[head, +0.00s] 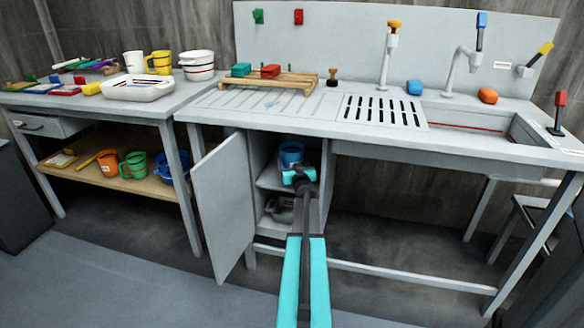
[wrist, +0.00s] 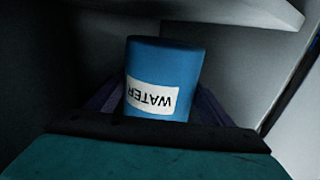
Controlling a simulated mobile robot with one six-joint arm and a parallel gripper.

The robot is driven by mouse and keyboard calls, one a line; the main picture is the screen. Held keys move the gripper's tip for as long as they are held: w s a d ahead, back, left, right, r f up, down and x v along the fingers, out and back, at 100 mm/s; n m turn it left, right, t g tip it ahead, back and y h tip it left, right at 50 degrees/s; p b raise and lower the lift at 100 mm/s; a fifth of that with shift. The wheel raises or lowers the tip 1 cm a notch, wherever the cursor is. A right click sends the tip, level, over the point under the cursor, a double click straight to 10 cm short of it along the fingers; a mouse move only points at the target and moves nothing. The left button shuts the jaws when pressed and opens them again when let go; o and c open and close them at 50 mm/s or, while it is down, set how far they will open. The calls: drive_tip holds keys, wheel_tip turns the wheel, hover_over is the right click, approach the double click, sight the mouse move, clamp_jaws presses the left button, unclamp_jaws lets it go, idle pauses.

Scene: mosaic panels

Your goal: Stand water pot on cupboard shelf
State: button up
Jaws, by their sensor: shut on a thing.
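The water pot is a blue cylinder (wrist: 165,62) with a white label reading WATER, seen upside down in the wrist view. In the head view the blue pot (head: 291,152) is inside the open cupboard (head: 258,150), above its shelf (head: 272,180). My gripper (head: 300,176) reaches into the cupboard and is shut on the pot; dark fingers flank it in the wrist view (wrist: 160,108). I cannot tell whether the pot's base touches the shelf.
The cupboard door (head: 222,205) stands open to the left. A grey object (head: 280,208) sits in the lower compartment. The sink worktop (head: 330,105) is above. A side table (head: 175,95) with mugs stands at the left. The floor in front is clear.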

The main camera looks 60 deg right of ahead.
drive_tip(key=shift+w+d, duration=0.1)
drive_tip(key=shift+d, duration=0.05)
drive_tip(key=shift+w+d, duration=0.2)
drive_tip(key=shift+f+b, duration=0.9)
drive_tip(key=shift+f, duration=0.9)
drive_tip(key=shift+f, duration=0.15)
drive_tip(key=o, duration=1.5)
drive_tip(key=shift+c, duration=0.2)
drive_tip(key=shift+r, duration=0.2)
drive_tip(key=p+v, duration=0.1)
drive_tip(key=v, duration=1.1)
drive_tip(key=shift+p, duration=0.3)
